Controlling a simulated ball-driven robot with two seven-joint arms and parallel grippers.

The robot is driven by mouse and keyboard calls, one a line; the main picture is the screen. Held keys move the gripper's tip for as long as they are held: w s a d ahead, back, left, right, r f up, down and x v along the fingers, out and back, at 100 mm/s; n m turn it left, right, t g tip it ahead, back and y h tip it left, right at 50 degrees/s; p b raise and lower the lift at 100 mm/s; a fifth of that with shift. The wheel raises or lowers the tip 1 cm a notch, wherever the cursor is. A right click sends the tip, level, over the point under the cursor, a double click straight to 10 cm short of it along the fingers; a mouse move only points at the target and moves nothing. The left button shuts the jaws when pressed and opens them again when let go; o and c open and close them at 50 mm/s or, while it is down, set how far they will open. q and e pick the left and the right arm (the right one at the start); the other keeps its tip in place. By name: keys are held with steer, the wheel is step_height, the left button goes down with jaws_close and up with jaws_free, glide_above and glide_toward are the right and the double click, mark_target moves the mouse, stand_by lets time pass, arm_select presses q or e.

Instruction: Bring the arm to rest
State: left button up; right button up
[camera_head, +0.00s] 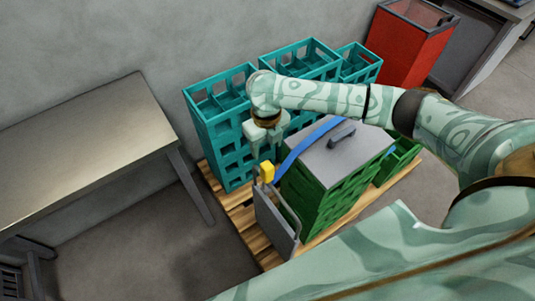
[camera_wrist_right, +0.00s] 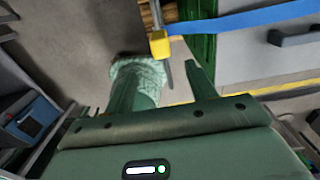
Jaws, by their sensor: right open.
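My right arm comes in from the right and reaches over a pallet load. My right gripper (camera_head: 265,155) points down, open and empty, in front of a tall teal crate (camera_head: 212,124). It is above and close to a yellow piece (camera_head: 267,173) by the end of a blue strap (camera_head: 300,145). In the right wrist view the two fingers (camera_wrist_right: 165,78) stand apart with nothing between them. The yellow piece (camera_wrist_right: 158,43) and blue strap (camera_wrist_right: 250,18) lie beyond the fingertips. My left gripper is not in view.
A green crate stack (camera_head: 325,205) with a grey lid (camera_head: 335,155) stands on a wooden pallet (camera_head: 240,215). A grey panel (camera_head: 275,220) stands at its near left side. A metal table (camera_head: 85,140) is at left, a red bin (camera_head: 405,50) at back right. Floor between table and pallet is clear.

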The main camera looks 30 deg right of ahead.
step_height(320, 180, up, 6)
steer(key=shift+p, duration=0.75)
